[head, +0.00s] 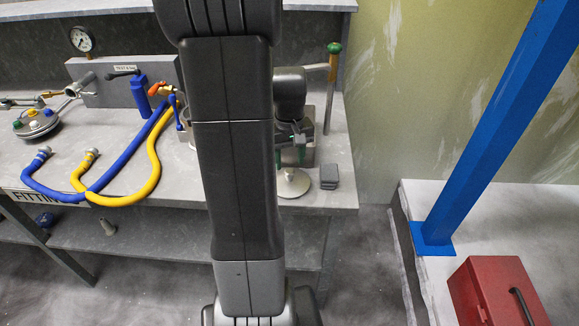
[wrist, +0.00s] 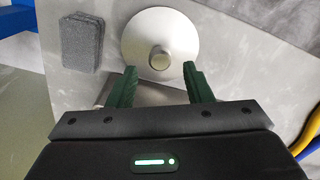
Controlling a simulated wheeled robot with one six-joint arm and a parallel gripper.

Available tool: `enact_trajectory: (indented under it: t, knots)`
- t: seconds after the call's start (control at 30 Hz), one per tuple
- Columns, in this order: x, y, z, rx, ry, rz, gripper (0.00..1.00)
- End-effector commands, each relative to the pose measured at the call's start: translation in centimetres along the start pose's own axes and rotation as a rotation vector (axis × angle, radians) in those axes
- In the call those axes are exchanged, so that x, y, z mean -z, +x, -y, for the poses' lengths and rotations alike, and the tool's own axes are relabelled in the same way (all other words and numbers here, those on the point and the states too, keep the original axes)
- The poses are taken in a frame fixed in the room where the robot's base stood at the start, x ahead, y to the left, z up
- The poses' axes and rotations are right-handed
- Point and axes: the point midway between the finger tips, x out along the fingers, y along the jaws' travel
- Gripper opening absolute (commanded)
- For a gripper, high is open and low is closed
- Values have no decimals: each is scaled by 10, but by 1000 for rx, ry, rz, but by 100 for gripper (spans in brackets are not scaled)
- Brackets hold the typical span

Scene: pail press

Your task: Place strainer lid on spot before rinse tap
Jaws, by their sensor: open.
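The strainer lid (wrist: 183,38), a round pale metal disc with a small knob at its centre, lies on the bench near its front edge. It also shows in the head view (head: 293,185), partly hidden by my arm. My gripper (wrist: 162,82) is open, with its two green fingers apart and the lid's knob ahead of the gap between them. Nothing is held. In the head view my gripper (head: 290,152) hangs just behind and above the lid. I cannot tell which fitting is the rinse tap; a metal spout (head: 82,84) sticks out from the back panel at left.
A dark grey block (head: 330,176) lies right of the lid. Blue (head: 75,196) and yellow (head: 155,160) hoses curve over the bench's left half. A round fitting with coloured knobs (head: 36,122) sits far left. A green-topped lever (head: 333,60) stands behind my gripper.

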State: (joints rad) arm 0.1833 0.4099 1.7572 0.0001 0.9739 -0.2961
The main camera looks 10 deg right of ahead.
Motion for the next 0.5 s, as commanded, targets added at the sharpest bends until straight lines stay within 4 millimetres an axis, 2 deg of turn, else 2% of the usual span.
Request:
enact_trajectory:
  t: [0.03, 0.2, 0.33, 0.5]
  knots:
    - [1, -13, 0, -2, 0, -6, 46]
    - [1, -49, 0, -2, 0, -5, 46]
    - [1, -68, 0, -1, 0, -3, 46]
    - [0, -81, 0, 0, 0, 0, 46]
